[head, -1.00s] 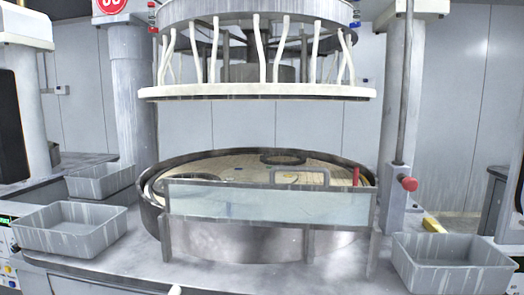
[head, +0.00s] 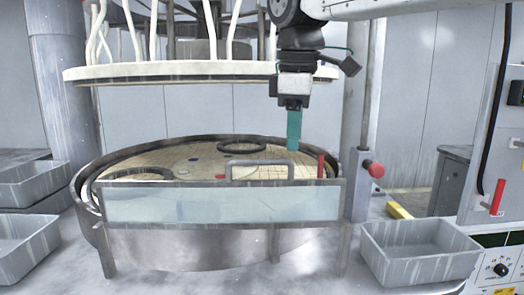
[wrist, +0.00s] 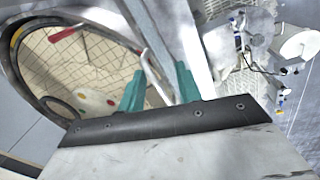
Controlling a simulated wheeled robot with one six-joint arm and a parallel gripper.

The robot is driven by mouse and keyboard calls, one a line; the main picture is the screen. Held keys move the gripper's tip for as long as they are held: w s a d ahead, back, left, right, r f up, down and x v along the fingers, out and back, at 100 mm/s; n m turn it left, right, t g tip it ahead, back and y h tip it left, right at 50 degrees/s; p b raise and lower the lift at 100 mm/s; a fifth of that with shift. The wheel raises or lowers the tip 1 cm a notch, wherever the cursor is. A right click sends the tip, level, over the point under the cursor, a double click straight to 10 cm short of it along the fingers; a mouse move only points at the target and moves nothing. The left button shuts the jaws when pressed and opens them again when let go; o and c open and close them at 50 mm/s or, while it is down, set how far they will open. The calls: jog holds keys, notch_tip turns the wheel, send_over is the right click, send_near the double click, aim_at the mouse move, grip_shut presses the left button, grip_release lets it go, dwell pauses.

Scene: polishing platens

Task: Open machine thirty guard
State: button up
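The guard (head: 200,203) is a low clear panel in a grey metal frame, standing upright across the front of the round platen. A grey bar handle (head: 258,164) rises from its top edge; in the wrist view the handle (wrist: 152,72) lies ahead of my fingers. My gripper (head: 293,147) points down with its teal fingertips close by the right end of the handle. In the wrist view the two teal fingers of my gripper (wrist: 160,70) stand apart, with the handle showing between them. I cannot tell any contact.
The platen (head: 200,158) holds dark rings and small coloured discs. A white upper ring (head: 180,73) with hoses hangs above. A red upright piece (head: 320,166) stands at the guard's right end. A red knob (head: 376,170) is further right. Grey bins (head: 420,255) stand on both sides.

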aim_at(262, 161)
jog(key=w+a+r+n, duration=0.2)
jog(key=w+a+n, duration=0.1)
jog(key=a, duration=0.3)
jog(key=f, duration=0.2)
jog(key=w+f, duration=0.1)
jog(key=f, duration=0.4)
jog(key=shift+w+d, duration=0.15)
jog(key=shift+d, duration=0.1)
grip_shut()
